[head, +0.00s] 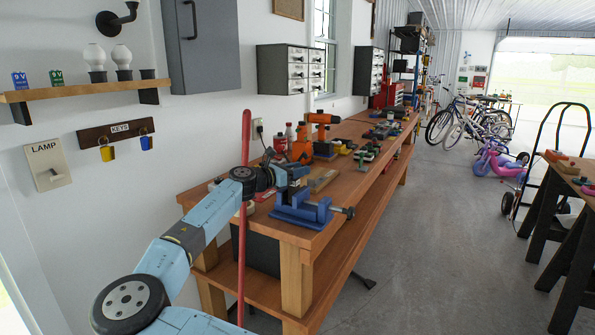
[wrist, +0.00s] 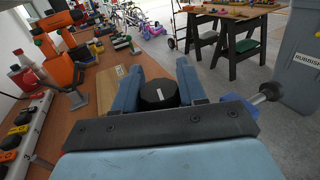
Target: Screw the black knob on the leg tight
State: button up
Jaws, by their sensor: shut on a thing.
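The round black knob (wrist: 158,95) sits between the two blue fingers of my gripper (wrist: 157,80) in the wrist view. The fingers are shut on it, one on each side. In the head view, my gripper (head: 291,172) is low over the near end of the workbench, above the blue vise (head: 300,209). The knob cannot be made out there, because my gripper covers that spot. The leg under the knob is hidden in both views, so I cannot tell how far the knob is threaded on.
A red pole (head: 243,205) stands upright beside my arm. The vise handle (wrist: 266,92) sticks out at right. Open floor (head: 430,240) lies right.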

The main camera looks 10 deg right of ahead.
jog(key=shift+f+m+g+h, duration=0.1)
jog(key=shift+m+g+h, duration=0.3)
jog(key=shift+m+g, duration=0.3)
jog(key=shift+s+g, duration=0.1)
jog(key=shift+g, duration=0.5)
jog(key=o, duration=1)
jog(key=shift+r, duration=0.7)
jog(key=s+d+r, duration=0.2)
jog(key=s+r, duration=0.9)
jog(key=s, duration=0.2)
jog(key=shift+s+r, duration=0.25)
jog(key=shift+s, duration=0.15)
